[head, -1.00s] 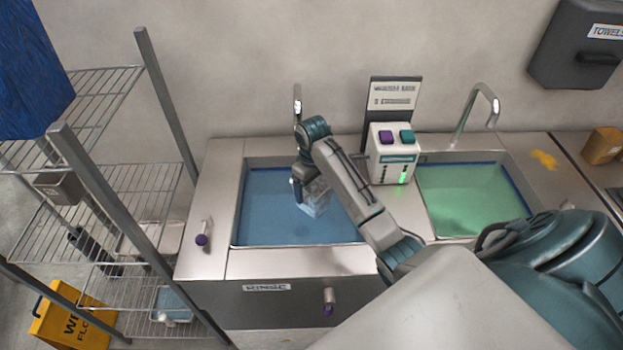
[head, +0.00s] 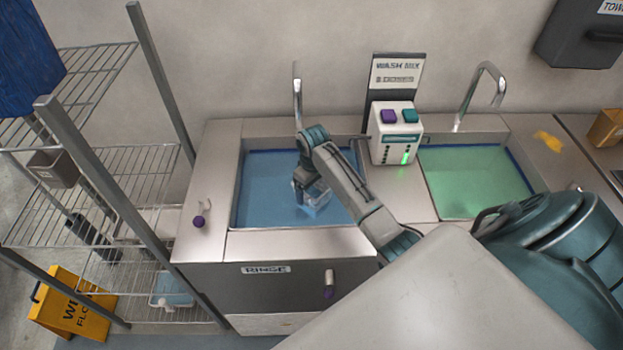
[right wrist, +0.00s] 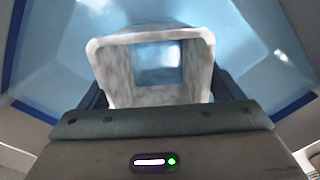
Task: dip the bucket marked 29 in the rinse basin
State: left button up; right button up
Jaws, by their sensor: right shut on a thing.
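My right gripper (head: 304,184) is shut on a pale, see-through square bucket (head: 318,195) over the left part of the counter, within the rinse basin (head: 292,243). The basin holds blue water and has a RINSE label on its front. In the right wrist view the bucket's whitish rim (right wrist: 203,70) is in front of the jaws, with blue water around it. I cannot tell how deep the bucket sits in the water. No number shows on it from here. My left gripper is not in view.
A tap (head: 297,92) stands behind the rinse basin. A wash-mix dispenser (head: 394,140) stands between it and a green-water basin (head: 474,185). A wire rack (head: 130,195) is at the left, with a yellow floor sign (head: 70,305) below. A purple-tipped lever (head: 199,221) is on the counter.

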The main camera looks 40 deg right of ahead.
aim_at(313, 196)
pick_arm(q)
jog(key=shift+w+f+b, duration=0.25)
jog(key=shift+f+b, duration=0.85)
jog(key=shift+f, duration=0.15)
pick_arm(e)
jog(key=shift+f, duration=3.6)
